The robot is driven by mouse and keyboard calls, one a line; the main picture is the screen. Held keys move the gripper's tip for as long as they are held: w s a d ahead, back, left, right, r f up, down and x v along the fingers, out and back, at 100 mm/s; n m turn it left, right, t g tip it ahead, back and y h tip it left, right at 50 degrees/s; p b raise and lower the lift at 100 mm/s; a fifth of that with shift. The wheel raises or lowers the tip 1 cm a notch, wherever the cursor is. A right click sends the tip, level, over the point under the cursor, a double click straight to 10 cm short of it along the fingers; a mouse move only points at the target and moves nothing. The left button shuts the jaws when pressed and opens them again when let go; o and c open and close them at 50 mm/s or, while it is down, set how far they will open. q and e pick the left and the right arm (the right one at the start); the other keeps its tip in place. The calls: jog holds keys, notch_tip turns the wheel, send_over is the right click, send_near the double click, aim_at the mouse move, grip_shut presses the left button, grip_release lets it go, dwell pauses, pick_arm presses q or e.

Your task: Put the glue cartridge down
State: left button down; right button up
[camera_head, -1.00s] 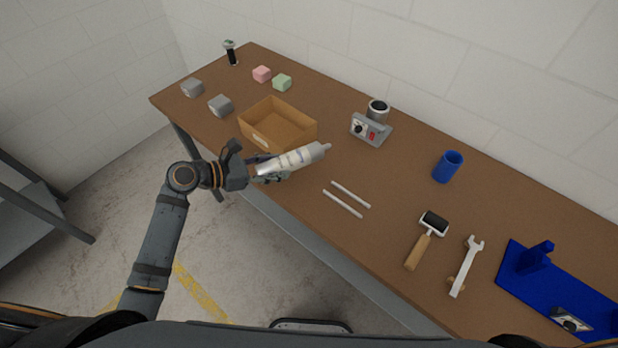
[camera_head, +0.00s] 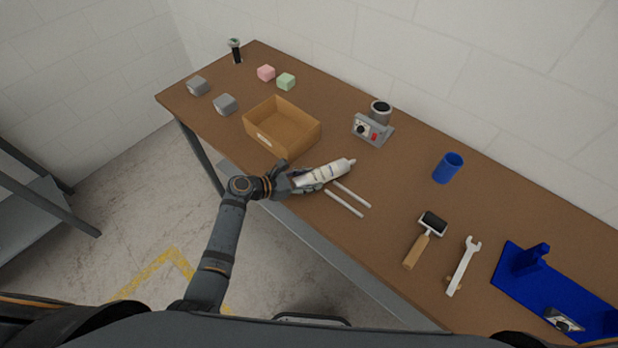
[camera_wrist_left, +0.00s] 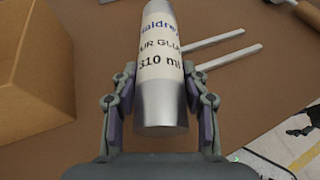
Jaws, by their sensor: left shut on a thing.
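The glue cartridge (camera_head: 326,174) is a silver and white tube with a pale nozzle pointing right and away. My left gripper (camera_head: 300,183) is shut on its rear part, at the front edge of the table. In the left wrist view the fingers (camera_wrist_left: 161,112) grip both sides of the cartridge (camera_wrist_left: 160,60), and its printed label with "310 ml" faces the camera. The cartridge lies close above or on the tabletop near two white rods (camera_head: 350,197); I cannot tell whether it touches. My right gripper is not in view.
A cardboard box (camera_head: 313,137) stands just left of the cartridge. A grey device with a red switch (camera_head: 372,130) is behind it. A blue cup (camera_head: 448,167), roller (camera_head: 425,238), wrench (camera_head: 463,266) and blue stand (camera_head: 510,275) are to the right. Bare tabletop (camera_head: 395,185) lies right of the rods.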

pick_arm(q)
jog(key=shift+f, duration=0.4)
jog(key=c, duration=1)
grip_release()
jog(key=o, duration=0.3)
jog(key=shift+r, duration=0.5)
jog(key=shift+b+v, duration=0.8)
jog(key=shift+v, duration=5.15)
